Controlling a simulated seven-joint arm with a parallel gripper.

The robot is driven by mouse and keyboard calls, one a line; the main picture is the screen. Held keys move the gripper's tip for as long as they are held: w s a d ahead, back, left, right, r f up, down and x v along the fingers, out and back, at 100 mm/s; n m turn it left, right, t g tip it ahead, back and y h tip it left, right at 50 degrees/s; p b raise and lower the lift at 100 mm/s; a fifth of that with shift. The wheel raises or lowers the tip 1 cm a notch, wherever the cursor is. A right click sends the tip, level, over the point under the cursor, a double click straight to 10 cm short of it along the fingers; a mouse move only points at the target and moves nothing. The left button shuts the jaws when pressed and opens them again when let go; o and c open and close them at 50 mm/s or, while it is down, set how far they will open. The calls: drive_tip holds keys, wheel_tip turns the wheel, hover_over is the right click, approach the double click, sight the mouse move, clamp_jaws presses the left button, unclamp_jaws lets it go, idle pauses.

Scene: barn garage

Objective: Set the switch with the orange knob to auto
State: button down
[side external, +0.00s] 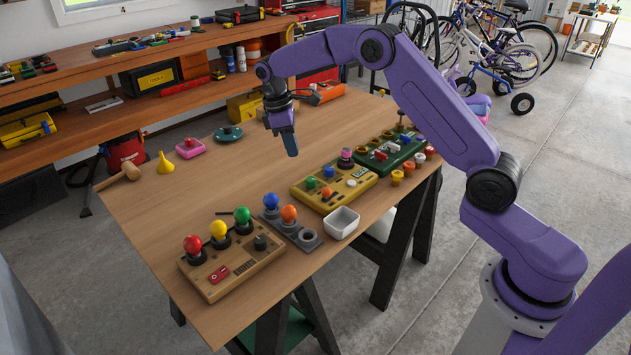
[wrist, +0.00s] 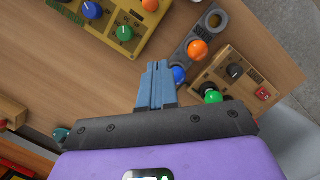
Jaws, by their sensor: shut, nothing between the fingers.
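The yellow control panel (side external: 309,200) lies on the wooden table and carries a blue, a green and an orange knob. The orange knob (side external: 327,192) is near the panel's front edge; its pointer and labels are too small to read. In the wrist view, the orange knob (wrist: 150,4) is cut by the top edge, beside the green knob (wrist: 124,33) and blue knob (wrist: 92,10). My gripper (side external: 292,153) is above the table behind the panel, apart from it, fingers pointing down. Its blue fingers (wrist: 157,66) are together and empty.
A grey holder (side external: 308,243) with blue and orange balls and a wooden board (side external: 222,287) with red, yellow and green balls stand nearer. A white bowl (side external: 342,223) is beside the holder. A green panel (side external: 401,160) stands beyond. The table's left middle is clear.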

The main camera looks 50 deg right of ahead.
drive_tip(key=shift+w+d+f, duration=0.2)
drive_tip(key=shift+w+d, duration=0.05)
drive_tip(key=shift+d, duration=0.15)
approach(326, 194)
drive_tip(key=w+a+f, duration=0.2)
drive_tip(key=w+f, duration=0.2)
drive_tip(key=f, duration=0.1)
drive_tip(key=shift+s+d+f, duration=0.3)
drive_tip(key=shift+s+d, duration=0.3)
drive_tip(key=shift+d, duration=0.05)
drive_tip(key=shift+s+d+f, duration=0.35)
drive_tip(key=shift+s+d, duration=0.3)
